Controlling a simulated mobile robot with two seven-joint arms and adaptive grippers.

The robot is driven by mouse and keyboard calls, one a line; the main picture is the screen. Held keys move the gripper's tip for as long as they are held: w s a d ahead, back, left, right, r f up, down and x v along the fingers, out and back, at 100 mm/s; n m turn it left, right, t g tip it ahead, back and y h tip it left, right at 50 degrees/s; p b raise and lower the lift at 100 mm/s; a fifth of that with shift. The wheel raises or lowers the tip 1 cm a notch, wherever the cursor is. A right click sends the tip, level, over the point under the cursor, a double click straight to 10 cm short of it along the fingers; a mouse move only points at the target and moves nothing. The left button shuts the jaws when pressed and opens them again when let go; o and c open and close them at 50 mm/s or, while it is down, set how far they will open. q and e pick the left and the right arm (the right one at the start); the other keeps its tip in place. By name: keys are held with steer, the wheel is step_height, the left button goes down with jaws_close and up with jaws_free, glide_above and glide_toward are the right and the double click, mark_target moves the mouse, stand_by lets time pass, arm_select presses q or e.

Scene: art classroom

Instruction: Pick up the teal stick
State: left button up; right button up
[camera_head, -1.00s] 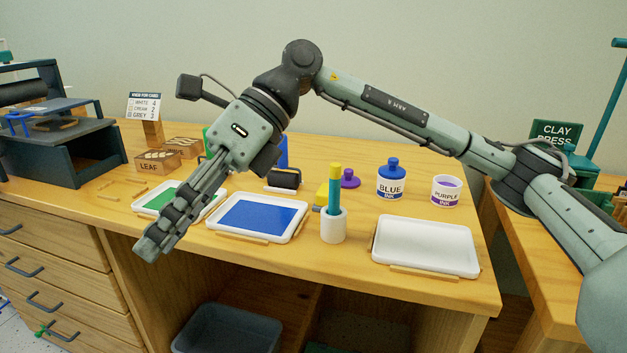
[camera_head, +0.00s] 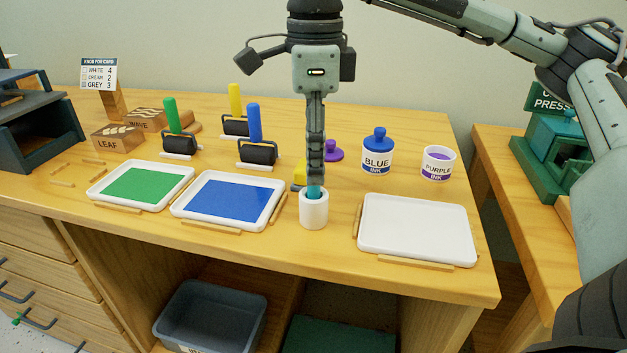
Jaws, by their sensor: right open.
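The teal stick (camera_head: 314,192) stands in a white cup (camera_head: 314,212) near the front edge of the table. Only a short teal part shows above the cup rim. Its yellow top, seen earlier, is hidden by my right gripper. My right gripper (camera_head: 315,176) points straight down over the cup, its fingers seen edge-on and in line with the stick. It is open, and its fingertips are just above the cup rim. I cannot tell whether they touch the stick. My left gripper is not in view.
A blank white tray (camera_head: 417,230) lies right of the cup, and a blue-ink tray (camera_head: 229,201) lies left. A yellow object (camera_head: 299,174) sits close behind the cup. Blue ink (camera_head: 377,158), purple ink (camera_head: 438,164) and rollers with upright handles (camera_head: 255,124) stand farther back.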

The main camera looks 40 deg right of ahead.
steer(key=shift+f, duration=0.85)
steer(key=shift+c, duration=0.5)
steer(key=shift+w, duration=0.1)
jaws_close()
steer(key=shift+r, duration=0.1)
